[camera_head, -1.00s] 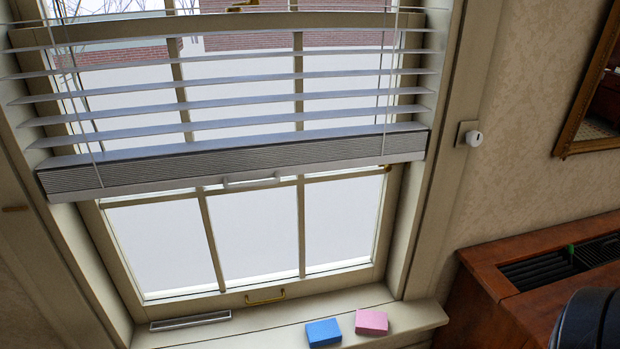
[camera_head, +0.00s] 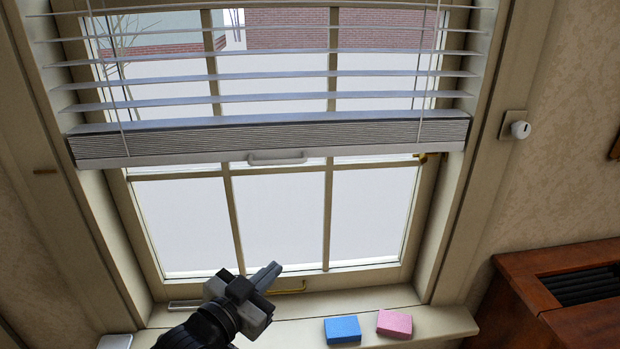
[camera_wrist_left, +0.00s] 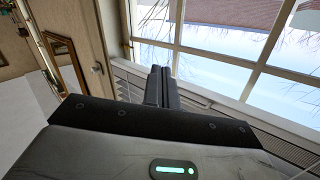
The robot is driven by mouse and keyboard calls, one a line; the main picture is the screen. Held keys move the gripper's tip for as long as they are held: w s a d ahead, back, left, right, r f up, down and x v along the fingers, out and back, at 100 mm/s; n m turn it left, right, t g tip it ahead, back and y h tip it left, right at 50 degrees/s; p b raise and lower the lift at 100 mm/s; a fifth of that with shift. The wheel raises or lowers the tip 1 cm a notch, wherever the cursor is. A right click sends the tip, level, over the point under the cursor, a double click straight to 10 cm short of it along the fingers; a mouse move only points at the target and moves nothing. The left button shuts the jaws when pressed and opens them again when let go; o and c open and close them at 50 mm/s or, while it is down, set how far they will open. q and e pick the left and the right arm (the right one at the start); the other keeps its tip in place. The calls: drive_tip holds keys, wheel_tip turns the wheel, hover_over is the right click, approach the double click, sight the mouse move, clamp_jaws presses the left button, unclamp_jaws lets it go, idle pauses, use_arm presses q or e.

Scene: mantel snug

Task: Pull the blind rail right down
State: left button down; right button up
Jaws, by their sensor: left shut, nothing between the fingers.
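The blind rail (camera_head: 350,136) is a pale ribbed bar at the bottom of the white slatted blind (camera_head: 280,78). It hangs about halfway down the window, with a small white handle (camera_head: 277,161) under its middle. My left gripper (camera_head: 268,276) is in front of the lower panes, well below the handle and apart from it. Its fingers are shut together and empty; they also show in the left wrist view (camera_wrist_left: 161,86). My right gripper is in neither current view.
A blue block (camera_head: 342,329) and a pink block (camera_head: 394,324) lie on the sill (camera_head: 440,322). A brass handle (camera_head: 291,288) is on the lower sash, close by my left gripper. A white knob (camera_head: 520,130) is on the right frame. A wooden cabinet (camera_head: 525,295) stands at right.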

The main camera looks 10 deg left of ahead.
sight(298, 161)
use_arm(q)
drive_tip(key=w+r+m+t+h+b, duration=0.1)
drive_tip(key=w+r+m+h, duration=0.15)
drive_tip(key=r, duration=0.55)
drive_tip(key=w+r+m+t+h+b, duration=0.2)
drive_tip(key=w+r, duration=0.2)
drive_tip(key=r, duration=0.4)
drive_tip(key=p+x, duration=0.2)
drive_tip(key=x, duration=0.7)
drive_tip(key=shift+w+a+f, duration=0.2)
drive_tip(key=shift+a+f, duration=0.1)
drive_tip(key=shift+f, duration=0.3)
drive_tip(key=shift+w+a+f, duration=0.2)
drive_tip(key=shift+a+f, duration=0.05)
drive_tip(key=shift+f, duration=0.4)
drive_tip(key=shift+w+a+f, duration=0.2)
drive_tip(key=shift+a+f, duration=0.1)
drive_tip(key=shift+f, duration=0.3)
